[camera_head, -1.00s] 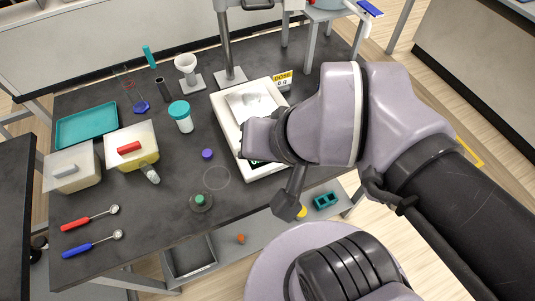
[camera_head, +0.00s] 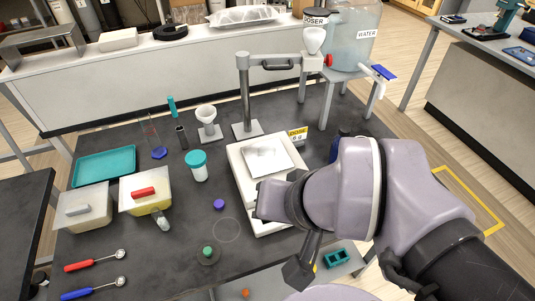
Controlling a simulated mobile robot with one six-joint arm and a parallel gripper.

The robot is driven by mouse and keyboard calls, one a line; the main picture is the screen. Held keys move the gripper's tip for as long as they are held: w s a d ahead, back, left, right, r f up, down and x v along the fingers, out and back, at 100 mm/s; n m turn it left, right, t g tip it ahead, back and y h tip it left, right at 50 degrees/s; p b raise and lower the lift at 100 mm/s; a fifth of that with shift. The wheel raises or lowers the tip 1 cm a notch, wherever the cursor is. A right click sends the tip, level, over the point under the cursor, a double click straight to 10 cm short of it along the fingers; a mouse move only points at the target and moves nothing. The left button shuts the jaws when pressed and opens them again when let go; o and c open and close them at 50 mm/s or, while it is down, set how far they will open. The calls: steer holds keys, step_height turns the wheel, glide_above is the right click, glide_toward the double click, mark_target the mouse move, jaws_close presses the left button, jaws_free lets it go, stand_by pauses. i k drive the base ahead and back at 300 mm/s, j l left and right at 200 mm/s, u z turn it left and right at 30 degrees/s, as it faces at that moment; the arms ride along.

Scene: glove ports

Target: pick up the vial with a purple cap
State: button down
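A small purple cap (camera_head: 219,204) shows on the dark tabletop, left of the white balance. It is seen from above, and any vial body under it is hard to make out. My arm's wrist comes in from the right over the balance, to the right of the purple cap and apart from it. A dark angular part of my arm's end hangs at the table's front edge. My gripper's fingertips cannot be made out, so whether they are open or shut is not shown.
The white balance (camera_head: 236,160) stands right of the cap. A jar with a teal lid (camera_head: 198,168), a green-knobbed disc (camera_head: 208,254), a yellow-filled tub (camera_head: 134,206) and a funnel stand (camera_head: 209,132) surround it.

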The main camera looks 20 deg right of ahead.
mark_target(158, 215)
steer(key=i+l+u, duration=0.1)
steer(key=u, duration=1.15)
